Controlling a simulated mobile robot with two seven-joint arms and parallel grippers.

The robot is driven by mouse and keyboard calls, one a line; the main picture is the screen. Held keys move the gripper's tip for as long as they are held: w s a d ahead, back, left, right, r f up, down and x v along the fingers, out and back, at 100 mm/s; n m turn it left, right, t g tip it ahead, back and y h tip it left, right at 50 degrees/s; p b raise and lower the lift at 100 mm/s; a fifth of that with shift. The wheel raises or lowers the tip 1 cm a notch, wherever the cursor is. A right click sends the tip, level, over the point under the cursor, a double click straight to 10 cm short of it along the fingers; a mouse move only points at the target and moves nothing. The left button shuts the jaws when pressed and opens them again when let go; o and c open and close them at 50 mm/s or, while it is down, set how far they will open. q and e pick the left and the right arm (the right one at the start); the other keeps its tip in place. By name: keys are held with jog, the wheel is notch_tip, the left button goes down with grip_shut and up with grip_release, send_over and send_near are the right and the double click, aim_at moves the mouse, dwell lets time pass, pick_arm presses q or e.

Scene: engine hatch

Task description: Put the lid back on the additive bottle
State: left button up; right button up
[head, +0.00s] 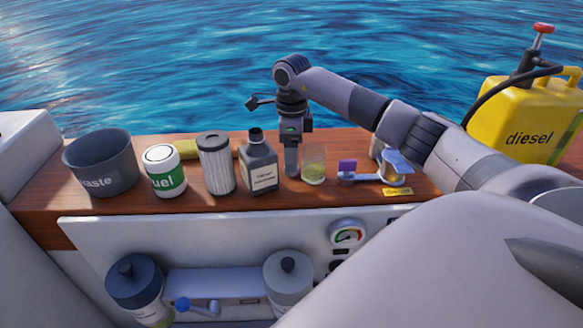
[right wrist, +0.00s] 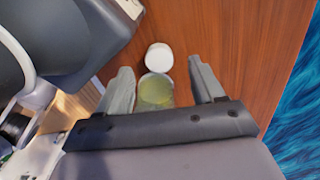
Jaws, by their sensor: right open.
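The additive bottle is probably the dark grey bottle (head: 259,168) with a pale label and a black neck, upright on the wooden ledge; its print is too small to read. My right gripper (head: 291,170) points down just right of it, left of a glass of yellowish liquid (head: 314,166). In the right wrist view my right gripper (right wrist: 158,70) is open, with nothing held. The glass (right wrist: 155,92) shows between its fingers, and a small white round piece (right wrist: 158,56), possibly the lid, lies beyond the glass. My left gripper is not in view.
The wooden ledge (head: 225,205) also holds a waste bin (head: 100,165), a fuel can (head: 163,172), a ribbed filter (head: 216,165), a purple-topped piece (head: 347,166) and a yellow diesel can (head: 525,125). Water lies behind; a gauge panel (head: 347,233) is below.

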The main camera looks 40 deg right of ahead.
jog(key=shift+f, duration=1.55)
jog(key=c, duration=1.1)
jog(key=shift+r, duration=0.1)
notch_tip(320, 180, up, 20)
jog(key=p, duration=0.3)
